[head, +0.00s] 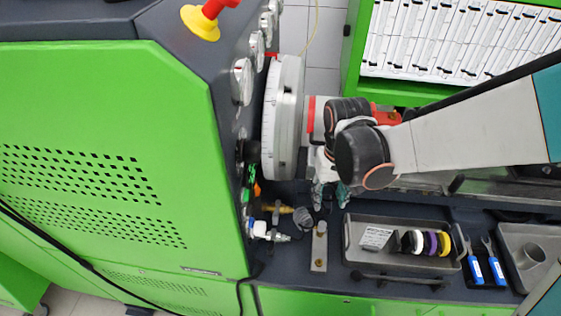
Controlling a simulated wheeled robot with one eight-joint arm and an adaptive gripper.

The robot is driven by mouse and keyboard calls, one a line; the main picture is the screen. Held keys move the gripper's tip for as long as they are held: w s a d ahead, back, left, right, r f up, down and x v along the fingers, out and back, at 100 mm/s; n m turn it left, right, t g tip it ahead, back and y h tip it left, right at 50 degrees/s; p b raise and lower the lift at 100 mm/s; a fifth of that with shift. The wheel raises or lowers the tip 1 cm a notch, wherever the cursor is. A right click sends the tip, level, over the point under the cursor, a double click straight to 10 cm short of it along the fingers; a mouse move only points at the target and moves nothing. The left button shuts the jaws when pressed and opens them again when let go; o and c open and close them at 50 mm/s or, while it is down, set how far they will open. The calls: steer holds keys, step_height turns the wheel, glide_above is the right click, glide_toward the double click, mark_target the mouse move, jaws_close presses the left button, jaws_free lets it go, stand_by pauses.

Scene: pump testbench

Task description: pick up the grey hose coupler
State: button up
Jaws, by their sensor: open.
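A small grey round piece (303,218) sits on the dark bench beside the brass and white fittings; it looks like the grey hose coupler, but it is too small to be sure. My gripper (329,202) hangs from the arm above the bench, just up and right of this piece. Its fingers are apart, with nothing seen between them. The arm's wrist hides part of the gripper and the bench behind it. I cannot tell the gripper's height above the bench.
The green machine cabinet (90,150) with gauges and a large white round flange (284,118) stands close left of my gripper. A flat metal block (319,247) is on the bench. A grey tray (384,262) holds several coloured rings. Blue-handled tools (485,268) and another tray (508,240) with a grey cylinder (530,255) lie right.

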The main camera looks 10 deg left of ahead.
mark_target(323, 223)
step_height(323, 223, down, 9)
steer(key=b, duration=0.6)
steer(key=shift+s+a+r, duration=0.1)
steer(key=shift+s, duration=0.05)
steer(key=shift+s+f+b, duration=0.2)
steer(key=shift+f+b, duration=1.8)
steer(key=shift+f, duration=0.6)
steer(key=shift+r, duration=0.1)
steer(key=shift+c, duration=0.4)
jaws_close()
